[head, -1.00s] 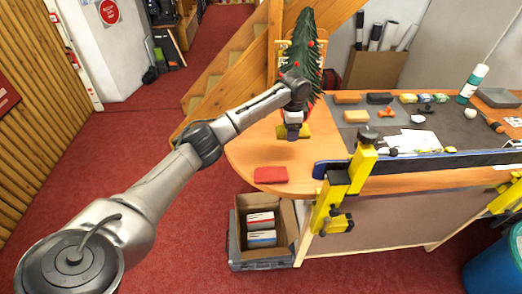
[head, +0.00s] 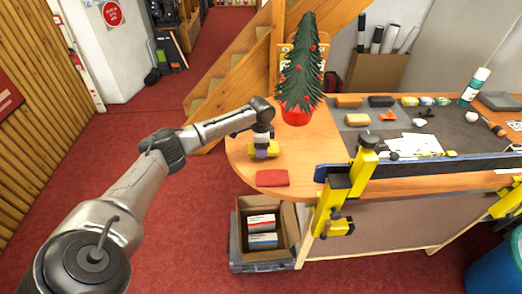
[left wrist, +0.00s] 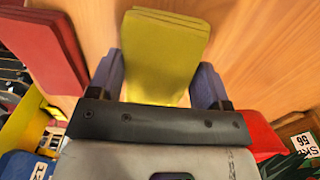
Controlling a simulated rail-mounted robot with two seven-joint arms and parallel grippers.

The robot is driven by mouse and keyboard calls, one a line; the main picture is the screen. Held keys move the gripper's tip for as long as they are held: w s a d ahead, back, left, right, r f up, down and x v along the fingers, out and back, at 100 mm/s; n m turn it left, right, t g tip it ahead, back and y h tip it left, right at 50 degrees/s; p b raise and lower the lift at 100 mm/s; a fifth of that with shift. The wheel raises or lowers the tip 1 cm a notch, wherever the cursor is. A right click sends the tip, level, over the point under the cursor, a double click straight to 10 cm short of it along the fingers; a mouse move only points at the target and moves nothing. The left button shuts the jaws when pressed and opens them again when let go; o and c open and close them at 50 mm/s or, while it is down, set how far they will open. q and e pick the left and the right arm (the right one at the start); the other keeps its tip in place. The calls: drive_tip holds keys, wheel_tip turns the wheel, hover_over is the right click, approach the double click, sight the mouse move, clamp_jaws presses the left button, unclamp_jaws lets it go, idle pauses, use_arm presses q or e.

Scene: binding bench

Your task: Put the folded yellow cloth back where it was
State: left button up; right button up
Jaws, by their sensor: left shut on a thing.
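The folded yellow cloth (head: 273,149) is held in my left gripper (head: 262,154), over the rounded left end of the wooden table (head: 242,170). In the left wrist view the yellow cloth (left wrist: 165,45) sticks out between the two fingers, which are shut on it. I cannot tell whether it touches the table top. A folded red cloth (head: 272,178) lies flat nearer the table's front edge; it also shows in the left wrist view (left wrist: 45,45). My right gripper is not in view.
A small decorated tree (head: 300,70) in a red pot (head: 297,117) stands behind and right of my gripper. A yellow clamp (head: 345,190) and a long blue-edged bar (head: 430,166) lie to the right. An open cardboard box (head: 283,225) is below the table's front edge.

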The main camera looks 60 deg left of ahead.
use_arm(q)
wheel_tip(320, 180, down, 2)
drive_tip(key=shift+f, duration=0.2)
drive_tip(key=o, duration=0.8)
wheel_tip(320, 180, up, 11)
drive_tip(key=shift+f, duration=0.15)
drive_tip(key=shift+r, duration=0.7)
